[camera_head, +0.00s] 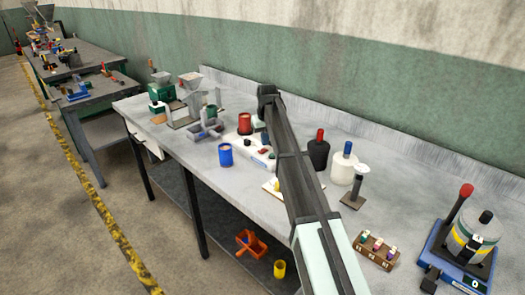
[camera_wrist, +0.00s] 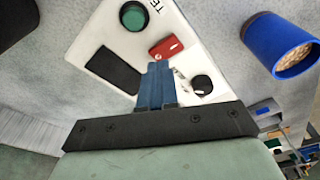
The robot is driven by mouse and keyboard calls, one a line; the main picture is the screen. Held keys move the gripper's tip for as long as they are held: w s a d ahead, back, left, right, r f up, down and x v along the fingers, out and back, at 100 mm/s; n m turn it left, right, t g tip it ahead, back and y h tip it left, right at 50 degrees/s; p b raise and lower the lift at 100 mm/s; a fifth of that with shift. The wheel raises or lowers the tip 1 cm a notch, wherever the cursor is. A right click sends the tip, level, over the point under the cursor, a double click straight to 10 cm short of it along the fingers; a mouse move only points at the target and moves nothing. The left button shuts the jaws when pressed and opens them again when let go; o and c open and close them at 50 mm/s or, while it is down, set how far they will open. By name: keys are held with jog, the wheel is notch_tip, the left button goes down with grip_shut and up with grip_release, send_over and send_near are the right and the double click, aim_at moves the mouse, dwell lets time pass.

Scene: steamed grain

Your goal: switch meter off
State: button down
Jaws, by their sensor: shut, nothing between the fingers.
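The meter (camera_wrist: 118,42) is a white panel with a green round button (camera_wrist: 133,15), a dark blank display (camera_wrist: 113,70), a red switch (camera_wrist: 166,47) and a black knob (camera_wrist: 202,84). Its lettering is partly covered. In the head view the meter (camera_head: 251,150) lies on the bench, partly hidden by my arm. My gripper (camera_wrist: 158,68) is shut and empty, its blue fingertips over the panel just beside the red switch. I cannot tell whether they touch it. In the head view my arm hides the fingers.
A blue cup of grain (camera_head: 225,155) stands close to the meter and also shows in the wrist view (camera_wrist: 278,45). A red cup (camera_head: 245,124) is behind the meter. The bench's front left is clear.

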aim_at(264, 149)
jog(key=shift+r, duration=2.55)
